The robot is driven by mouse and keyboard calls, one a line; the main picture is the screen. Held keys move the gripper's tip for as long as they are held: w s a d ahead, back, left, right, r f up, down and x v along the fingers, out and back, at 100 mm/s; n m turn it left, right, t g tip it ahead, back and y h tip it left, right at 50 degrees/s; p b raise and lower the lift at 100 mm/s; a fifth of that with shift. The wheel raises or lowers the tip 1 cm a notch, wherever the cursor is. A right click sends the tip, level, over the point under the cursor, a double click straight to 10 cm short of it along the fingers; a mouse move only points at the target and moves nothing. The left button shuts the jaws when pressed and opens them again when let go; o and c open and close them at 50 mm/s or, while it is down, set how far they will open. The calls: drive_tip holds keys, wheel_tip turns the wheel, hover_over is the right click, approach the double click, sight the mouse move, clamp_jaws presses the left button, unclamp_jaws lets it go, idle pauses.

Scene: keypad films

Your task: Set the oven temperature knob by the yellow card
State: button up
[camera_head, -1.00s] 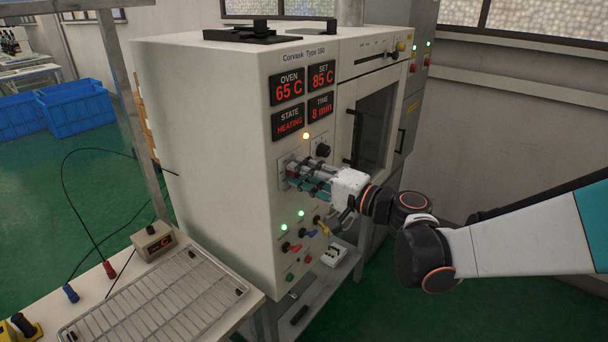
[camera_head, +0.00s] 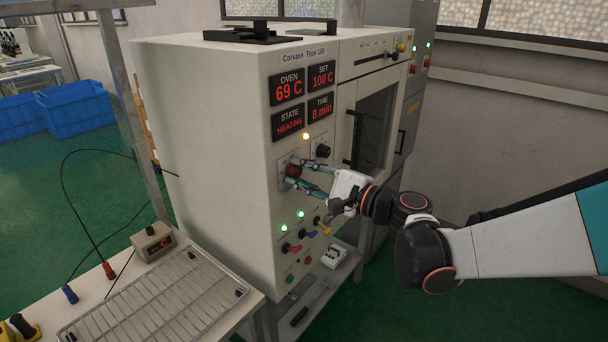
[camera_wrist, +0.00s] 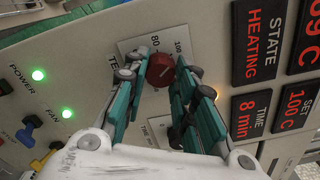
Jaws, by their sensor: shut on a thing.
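The red temperature knob (camera_head: 292,171) is on the front panel of the cream oven (camera_head: 205,130). It also shows in the wrist view (camera_wrist: 160,70), with scale marks 80 and 100 beside it. My gripper (camera_head: 299,172) is shut on the knob, with its teal fingers on either side of it; the fingers also show in the wrist view (camera_wrist: 166,76). The set display (camera_head: 322,75) reads 100 C and the oven display (camera_head: 286,88) reads 69 C. The state display (camera_head: 288,122) reads HEATING. I cannot make out a yellow card.
A black knob (camera_head: 322,150) sits just right of and above the red one. Red, blue and yellow levers (camera_head: 309,234) and green lamps are below. The time display (camera_head: 320,107) reads 8 min. A bench with a wire rack (camera_head: 160,308) stands at lower left.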

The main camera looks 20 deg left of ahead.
idle(0.4)
drive_tip(key=o, duration=1.1)
drive_tip(key=shift+c, duration=0.2)
drive_tip(key=v, duration=1.2)
